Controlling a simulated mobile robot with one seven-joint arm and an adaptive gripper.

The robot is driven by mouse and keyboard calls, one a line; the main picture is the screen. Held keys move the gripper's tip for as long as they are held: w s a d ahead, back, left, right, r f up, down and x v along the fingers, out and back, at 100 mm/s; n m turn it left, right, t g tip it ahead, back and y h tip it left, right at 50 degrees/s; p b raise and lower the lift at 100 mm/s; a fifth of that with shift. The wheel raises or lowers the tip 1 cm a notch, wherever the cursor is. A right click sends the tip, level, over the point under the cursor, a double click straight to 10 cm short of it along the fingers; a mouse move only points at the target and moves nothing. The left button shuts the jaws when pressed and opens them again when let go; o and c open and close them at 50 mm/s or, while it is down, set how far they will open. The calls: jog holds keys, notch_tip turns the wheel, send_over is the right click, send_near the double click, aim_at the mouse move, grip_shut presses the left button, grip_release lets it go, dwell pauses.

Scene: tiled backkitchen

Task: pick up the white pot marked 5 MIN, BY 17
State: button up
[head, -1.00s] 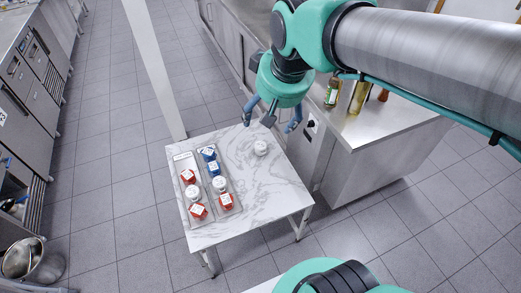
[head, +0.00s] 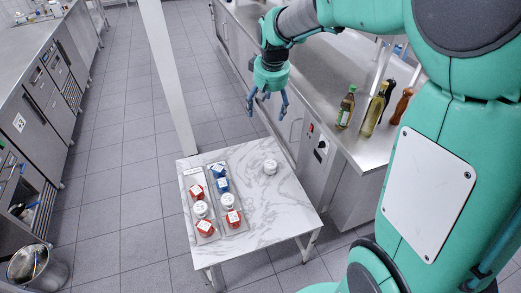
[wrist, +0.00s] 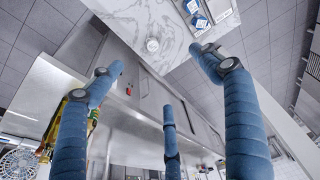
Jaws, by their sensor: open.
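Three white pots are on the marble table (head: 262,220). One white pot (head: 270,167) stands alone near the back right and also shows in the wrist view (wrist: 152,45). The other two white pots stand in the trays, one in the left tray (head: 201,209) and one in the right tray (head: 227,198). The lettering is too small to read, so I cannot tell which is marked 5 MIN, BY 17. My gripper (head: 267,108) is open and empty, with its blue fingers spread. It appears above the table's back edge in the head view, apart from every pot.
Two grey trays (head: 213,222) hold red pots (head: 233,217) and blue pots (head: 222,185) around the white ones. A steel counter with bottles (head: 374,110) stands right of the table. A white post (head: 170,75) rises behind it. The table's right half is mostly clear.

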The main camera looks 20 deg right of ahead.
jog(key=w+d+f, duration=0.3)
jog(key=w+f, duration=0.5)
jog(key=f, duration=0.1)
jog(key=n+g, duration=0.1)
jog(key=g, duration=0.2)
send_over(271, 164)
notch_tip(271, 164, down, 35)
jog(key=shift+a+f, duration=0.1)
jog(key=shift+f, duration=0.1)
jog(key=shift+f+b, duration=0.3)
jog(key=shift+f, duration=3.9)
jog(key=shift+f, duration=0.1)
jog(key=shift+w+f+b, duration=0.1)
jog(key=shift+f+b, duration=0.4)
jog(key=shift+f, duration=2)
